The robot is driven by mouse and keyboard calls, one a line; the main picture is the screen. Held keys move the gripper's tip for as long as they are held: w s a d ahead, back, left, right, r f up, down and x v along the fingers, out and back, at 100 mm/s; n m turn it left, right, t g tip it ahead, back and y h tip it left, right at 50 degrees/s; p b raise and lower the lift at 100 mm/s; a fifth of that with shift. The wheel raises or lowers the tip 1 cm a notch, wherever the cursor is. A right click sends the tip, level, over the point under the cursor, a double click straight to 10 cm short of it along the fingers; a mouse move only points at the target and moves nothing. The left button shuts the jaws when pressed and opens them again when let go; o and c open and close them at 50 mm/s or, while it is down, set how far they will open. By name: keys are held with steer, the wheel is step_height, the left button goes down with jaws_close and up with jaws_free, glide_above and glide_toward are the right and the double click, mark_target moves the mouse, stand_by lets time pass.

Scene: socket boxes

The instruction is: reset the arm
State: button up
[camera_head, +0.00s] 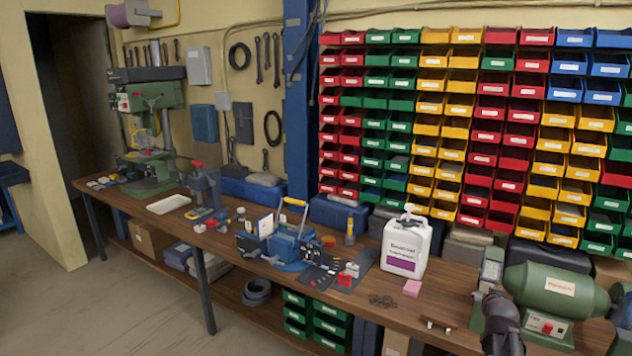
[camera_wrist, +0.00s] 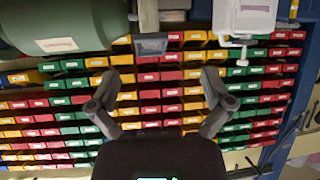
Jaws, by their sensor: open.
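My gripper (camera_wrist: 160,82) is open and empty in the wrist view, its two dark fingers spread wide with bins showing between them. The wrist picture is upside down. In the head view a dark part of my arm shows at the lower right, in front of the green bench grinder (camera_head: 556,290); the fingers cannot be made out there. The grinder also shows at the upper left of the wrist view (camera_wrist: 62,28). Nothing is seen touching the fingers.
Coloured bins (camera_head: 470,130) cover the back wall. Floor at the lower left is clear.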

steer(key=s+a+f+n+g+y+b, duration=0.1)
steer(key=s+a+f+g+y+b, duration=0.15)
steer(key=a+f, duration=0.55)
steer(key=s+a+f+n+g+y+b, duration=0.2)
steer(key=s+a+f+g, duration=0.15)
steer(key=a, duration=0.75)
steer(key=s+a+f+n+g+b, duration=0.2)
steer(key=s+a+f+g, duration=0.3)
steer(key=s+a, duration=0.6)
steer(key=a+f+b, duration=0.1)
steer(key=a, duration=0.2)
steer(key=shift+s+y, duration=0.2)
steer(key=shift+y, duration=0.15)
steer(key=shift+f, duration=0.1)
steer(key=shift+c, duration=0.2)
